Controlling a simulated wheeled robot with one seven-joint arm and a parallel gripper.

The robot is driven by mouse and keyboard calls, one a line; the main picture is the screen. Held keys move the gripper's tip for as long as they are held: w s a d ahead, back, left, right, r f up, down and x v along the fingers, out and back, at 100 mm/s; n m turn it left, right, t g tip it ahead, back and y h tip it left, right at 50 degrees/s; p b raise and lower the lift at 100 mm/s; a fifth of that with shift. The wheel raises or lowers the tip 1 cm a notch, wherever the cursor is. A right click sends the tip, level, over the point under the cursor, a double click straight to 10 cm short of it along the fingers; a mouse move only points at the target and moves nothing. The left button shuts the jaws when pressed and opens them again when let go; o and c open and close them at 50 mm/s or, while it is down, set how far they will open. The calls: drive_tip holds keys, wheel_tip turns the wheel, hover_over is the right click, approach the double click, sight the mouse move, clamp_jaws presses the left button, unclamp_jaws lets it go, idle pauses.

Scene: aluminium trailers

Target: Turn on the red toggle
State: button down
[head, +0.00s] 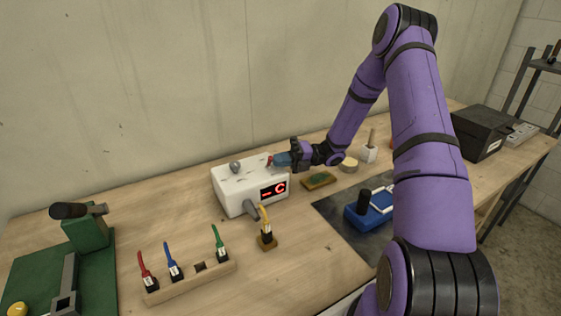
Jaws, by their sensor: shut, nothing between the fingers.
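A white box (228,196) with a red lit display (273,190) on its front stands on the wooden bench. A small red toggle (270,159) shows on the box's top, toward the back right. My gripper (274,161) is shut with its tips at the red toggle, reaching in from the right. Whether the tips touch it, and which way the toggle is tilted, I cannot tell. A grey knob (235,166) is on the left of the box's top.
A wooden rack (212,277) with red, blue and green-handled pieces stands in front. A yellow-handled piece (266,235) stands by the box. A blue device (365,215) sits on a dark mat. A green machine (85,232) is at left, a black box (478,132) at right.

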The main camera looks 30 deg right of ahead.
drive_tip(key=shift+r, duration=0.1)
drive_tip(key=shift+w+r+m+h, duration=0.2)
drive_tip(key=shift+w+m, duration=0.15)
drive_tip(key=shift+m, duration=0.6)
drive_tip(key=shift+w+r+m+h, duration=0.1)
drive_tip(key=shift+w+m+h, duration=0.15)
drive_tip(key=shift+m, duration=0.7)
drive_tip(key=shift+w+r+m, duration=0.1)
drive_tip(key=shift+w+m, duration=0.15)
drive_tip(key=shift+m, duration=0.25)
drive_tip(key=shift+w+m+g, duration=0.3)
drive_tip(key=shift+w+m, duration=0.1)
drive_tip(key=shift+m, duration=0.6)
drive_tip(key=shift+w+h, duration=0.25)
drive_tip(key=shift+w, duration=0.05)
idle(4.0)
